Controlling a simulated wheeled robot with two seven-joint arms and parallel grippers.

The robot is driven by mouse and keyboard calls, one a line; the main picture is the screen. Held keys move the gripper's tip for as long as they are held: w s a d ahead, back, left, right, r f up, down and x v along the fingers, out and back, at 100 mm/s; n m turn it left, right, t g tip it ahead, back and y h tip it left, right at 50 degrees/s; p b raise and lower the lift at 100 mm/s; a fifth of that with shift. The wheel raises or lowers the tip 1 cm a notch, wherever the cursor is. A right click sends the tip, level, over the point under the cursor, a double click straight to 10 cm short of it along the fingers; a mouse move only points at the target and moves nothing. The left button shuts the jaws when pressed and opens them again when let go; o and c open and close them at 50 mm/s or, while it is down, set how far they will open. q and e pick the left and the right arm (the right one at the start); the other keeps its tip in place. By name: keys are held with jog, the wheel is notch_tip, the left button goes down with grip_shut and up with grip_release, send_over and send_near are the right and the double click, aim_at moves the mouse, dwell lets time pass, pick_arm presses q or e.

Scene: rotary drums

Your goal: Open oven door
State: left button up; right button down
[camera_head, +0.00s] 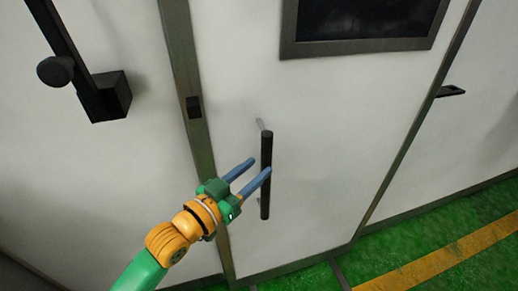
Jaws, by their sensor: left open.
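The oven door (310,130) is a white panel with a dark window (365,18) at its top. A black vertical bar handle (266,150) on short mounts stands out from the door's left part. My left gripper (260,168) is open, and its two blue fingers point up and right at the handle. One finger ends beside the upper part of the bar and the other reaches the bar lower down. I cannot tell whether they touch it. The door appears shut against its grey frame (181,60). My right gripper is not in view.
A black lever with a round knob (56,71) and a block (112,95) sticks out from the white panel at the left. A small black latch piece (194,107) sits on the frame. Another black handle (451,91) is at the right. The green floor (400,250) with a yellow stripe (450,257) is clear.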

aim_at(274, 154)
pick_arm(q)
jog(key=x, duration=0.7)
jog(key=shift+d+r, duration=0.2)
jog(key=shift+r, duration=0.15)
jog(key=shift+s, duration=0.1)
grip_shut()
dwell(0.8)
